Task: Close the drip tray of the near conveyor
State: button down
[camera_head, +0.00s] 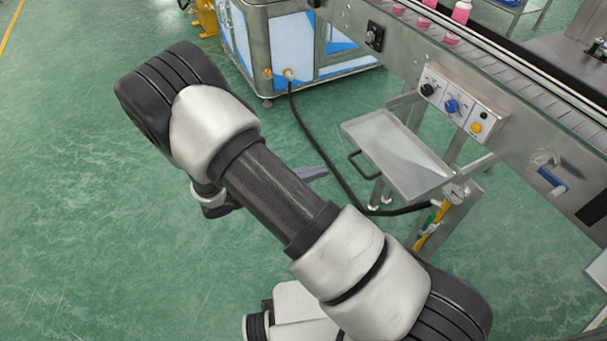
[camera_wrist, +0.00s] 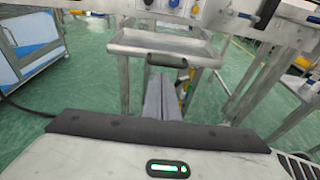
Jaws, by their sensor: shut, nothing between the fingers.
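The drip tray (camera_head: 402,152) is a shallow metal pan that sticks out from under the near conveyor (camera_head: 520,85). Its dark handle (camera_head: 362,168) is on the outer edge, facing my arm. In the wrist view the tray (camera_wrist: 150,43) is ahead, with the handle (camera_wrist: 167,62) at its near edge. My gripper (camera_wrist: 162,80) is shut and empty, its grey fingers pointing toward the handle. Its tips look just below the handle in that view; I see no clear contact. In the head view the fingers (camera_head: 314,173) show left of the handle, mostly behind my arm.
A control box (camera_head: 457,103) with knobs is on the conveyor side above the tray. A gauge (camera_head: 453,193) and yellow hose (camera_head: 430,230) are by the conveyor leg. A black cable (camera_head: 330,160) runs to a blue-and-white cabinet (camera_head: 290,45). The green floor at left is clear.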

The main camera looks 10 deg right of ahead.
jog(key=b+x, duration=0.1)
jog(key=x, duration=0.7)
jog(key=shift+w, duration=0.1)
jog(key=r+b+x, duration=0.1)
jog(key=r+x, duration=0.2)
jog(key=x, duration=1.1)
jog(key=w+d+r+b+x, duration=0.1)
jog(key=r+x, duration=0.1)
jog(key=x, duration=1.2)
jog(key=shift+r, duration=0.5)
jog(key=shift+d+r, duration=0.1)
